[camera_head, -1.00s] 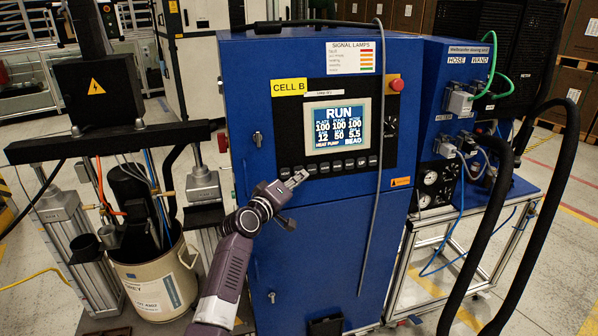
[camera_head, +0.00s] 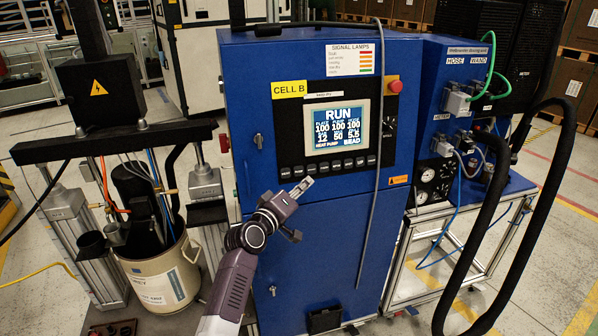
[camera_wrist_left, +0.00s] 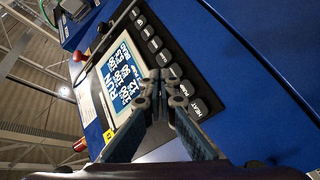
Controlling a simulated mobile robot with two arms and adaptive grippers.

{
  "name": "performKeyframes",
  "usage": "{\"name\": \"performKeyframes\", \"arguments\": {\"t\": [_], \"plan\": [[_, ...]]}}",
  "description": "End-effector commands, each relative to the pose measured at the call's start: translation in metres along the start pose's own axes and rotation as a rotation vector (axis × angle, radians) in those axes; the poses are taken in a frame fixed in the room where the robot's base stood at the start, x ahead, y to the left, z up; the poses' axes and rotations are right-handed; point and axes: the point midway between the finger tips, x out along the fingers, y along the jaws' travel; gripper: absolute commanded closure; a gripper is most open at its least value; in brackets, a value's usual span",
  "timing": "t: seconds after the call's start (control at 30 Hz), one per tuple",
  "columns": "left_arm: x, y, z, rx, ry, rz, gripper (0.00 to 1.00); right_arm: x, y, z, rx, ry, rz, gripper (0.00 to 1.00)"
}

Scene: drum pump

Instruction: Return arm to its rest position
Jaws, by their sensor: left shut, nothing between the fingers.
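My left arm (camera_head: 236,278) reaches up from the bottom of the head view, in front of the blue cabinet (camera_head: 320,235). My left gripper (camera_head: 307,183) is shut and empty. Its tip is just below the row of black buttons (camera_head: 325,168) under the lit screen (camera_head: 336,126), which reads RUN. In the left wrist view the closed fingers (camera_wrist_left: 160,78) lie in front of the panel, with the screen (camera_wrist_left: 122,74) and buttons (camera_wrist_left: 164,57) behind them. I cannot tell whether the fingertips touch the panel. My right gripper is not in view.
A drum (camera_head: 160,275) stands under a press-like frame at left. A red knob (camera_head: 396,86) sits at the panel's upper right. A grey rod (camera_head: 374,170) hangs down the cabinet front. Thick black hoses (camera_head: 545,195) loop at right. Floor shows at far right.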

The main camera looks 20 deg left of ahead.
Motion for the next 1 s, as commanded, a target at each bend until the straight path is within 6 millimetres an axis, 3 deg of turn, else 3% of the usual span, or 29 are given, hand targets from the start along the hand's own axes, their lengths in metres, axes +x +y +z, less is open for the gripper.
{"name": "performKeyframes", "arguments": {"t": [0.33,0.47,0.57,0.77,1.0], "plan": [[0.000,-0.001,0.000,0.001,-0.001,-0.001,1.00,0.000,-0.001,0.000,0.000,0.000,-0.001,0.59],[-0.001,-0.021,0.016,0.014,-0.020,-0.033,1.00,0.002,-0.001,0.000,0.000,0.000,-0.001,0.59],[-0.006,-0.062,0.048,0.047,-0.062,-0.100,1.00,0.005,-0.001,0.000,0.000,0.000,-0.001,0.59],[-0.040,-0.177,0.140,0.163,-0.197,-0.281,1.00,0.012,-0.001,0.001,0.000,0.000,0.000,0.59],[-0.121,-0.303,0.249,0.316,-0.394,-0.465,1.00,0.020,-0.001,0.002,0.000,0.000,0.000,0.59]]}}
